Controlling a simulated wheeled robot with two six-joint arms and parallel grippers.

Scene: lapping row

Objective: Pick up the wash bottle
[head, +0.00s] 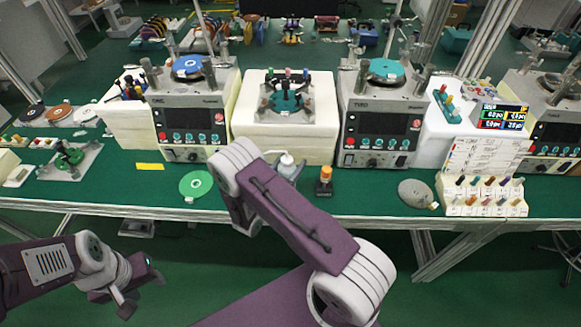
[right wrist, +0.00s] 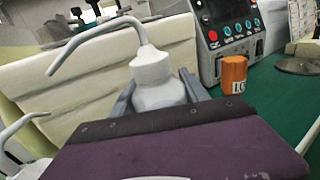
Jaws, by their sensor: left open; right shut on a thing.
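The wash bottle (right wrist: 152,72) is pale grey-white with a long curved spout pointing left in the right wrist view. In the head view its top (head: 287,160) shows just beyond my right arm, at the front of the bench. My right gripper (right wrist: 160,95) is shut on the bottle, one finger on each side of its body. The bottle's lower part is hidden by the gripper, so I cannot tell whether it touches the bench. My left gripper (head: 142,290) is open and empty, low in front of the bench.
Behind are a cream block (head: 285,145) and lapping machines (head: 380,130). A green disc (head: 195,184) lies left. Another pale curved spout (right wrist: 18,128) shows at the wrist view's left.

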